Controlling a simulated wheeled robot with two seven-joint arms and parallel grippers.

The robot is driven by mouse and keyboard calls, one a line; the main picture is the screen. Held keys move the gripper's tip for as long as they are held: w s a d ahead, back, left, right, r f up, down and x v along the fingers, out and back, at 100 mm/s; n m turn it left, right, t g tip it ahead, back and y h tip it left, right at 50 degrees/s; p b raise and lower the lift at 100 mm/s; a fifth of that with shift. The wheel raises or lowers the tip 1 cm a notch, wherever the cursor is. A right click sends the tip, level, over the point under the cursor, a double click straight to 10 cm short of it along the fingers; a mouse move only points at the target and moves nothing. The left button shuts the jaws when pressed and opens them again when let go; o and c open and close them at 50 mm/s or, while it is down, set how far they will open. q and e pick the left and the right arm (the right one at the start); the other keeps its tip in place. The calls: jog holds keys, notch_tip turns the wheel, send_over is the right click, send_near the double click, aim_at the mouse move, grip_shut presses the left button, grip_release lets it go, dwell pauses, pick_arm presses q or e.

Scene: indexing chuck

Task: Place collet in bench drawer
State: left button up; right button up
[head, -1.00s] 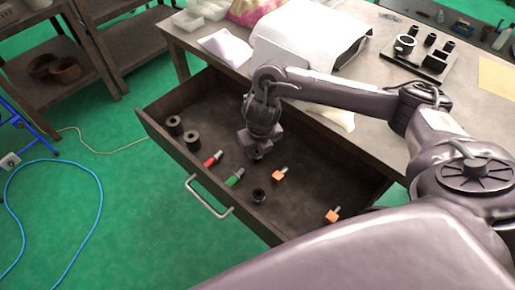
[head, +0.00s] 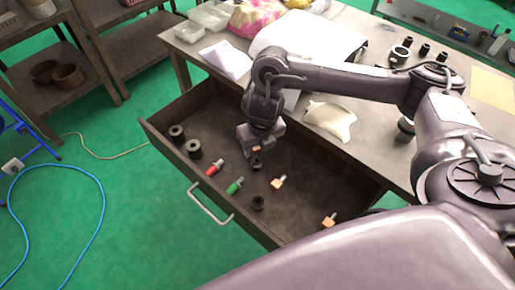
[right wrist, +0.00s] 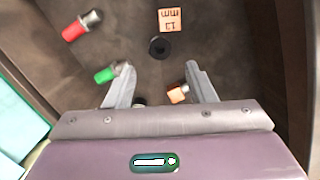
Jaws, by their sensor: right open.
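A small black collet (head: 256,163) stands in the open bench drawer (head: 313,186), just below my right gripper (head: 260,138). An orange tag (head: 257,149) is beside it. In the right wrist view the collet (right wrist: 160,47) appears beyond the open fingertips (right wrist: 157,68), clear of both fingers. The tag (right wrist: 171,19) there seems to read 12 mm; whether it is joined to the collet I cannot tell. My right gripper is empty and points down into the drawer. My left gripper is out of view.
The drawer also holds two dark cylinders (head: 193,149), a red-ended piece (head: 215,168), a green-ended piece (head: 235,186), a black ring (head: 258,203) and two orange-ended pieces (head: 279,182). The bench top (head: 374,150) lies behind. The drawer's right part has free room.

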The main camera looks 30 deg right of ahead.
jog(key=shift+s+r+p, duration=0.2)
jog(key=shift+r+p, duration=0.15)
jog(key=shift+r, duration=0.75)
jog(key=shift+s+r+p, duration=0.15)
jog(key=shift+r+p, duration=0.15)
jog(key=shift+r, duration=0.75)
